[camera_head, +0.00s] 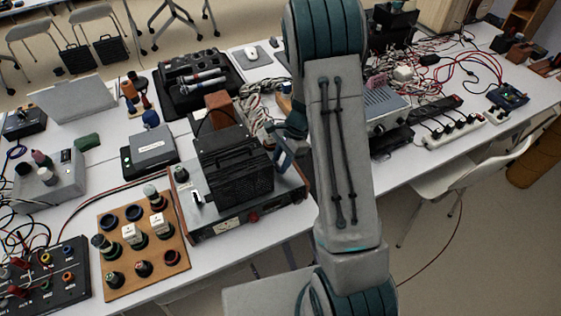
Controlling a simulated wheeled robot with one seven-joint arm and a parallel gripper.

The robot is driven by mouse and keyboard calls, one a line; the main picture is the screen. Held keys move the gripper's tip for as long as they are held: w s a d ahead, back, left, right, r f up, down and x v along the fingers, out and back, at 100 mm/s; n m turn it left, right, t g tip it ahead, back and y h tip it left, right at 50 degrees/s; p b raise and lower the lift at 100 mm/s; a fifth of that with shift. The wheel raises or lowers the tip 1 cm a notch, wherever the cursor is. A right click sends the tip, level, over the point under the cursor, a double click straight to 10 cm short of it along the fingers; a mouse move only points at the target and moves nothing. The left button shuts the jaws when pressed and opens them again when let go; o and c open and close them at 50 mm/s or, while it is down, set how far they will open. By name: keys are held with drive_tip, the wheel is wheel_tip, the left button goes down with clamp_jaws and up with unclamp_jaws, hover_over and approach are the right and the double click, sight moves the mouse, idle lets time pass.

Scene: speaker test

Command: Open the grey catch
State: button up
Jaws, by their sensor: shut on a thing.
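A black ribbed case (235,170) with a handle on top stands on a grey instrument box (272,207) at the middle of the table. My gripper (284,152) shows only in part, a blue-grey shape at the case's right side, left of my forearm. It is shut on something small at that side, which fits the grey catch. The catch itself cannot be made out clearly, as the fingers and my arm cover that spot. The case looks closed and upright.
A wooden board with several knobs and sockets (112,283) lies at the front left. A grey box with a blue knob (152,150) stands left of the case. A black tray (180,102) is behind. Tangled cables and a power strip (455,131) lie to the right.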

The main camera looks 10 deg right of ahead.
drive_tip(key=shift+m, duration=0.3)
drive_tip(key=o, duration=1)
drive_tip(key=b+v, duration=0.1)
drive_tip(key=v, duration=1.3)
drive_tip(key=shift+s, duration=0.2)
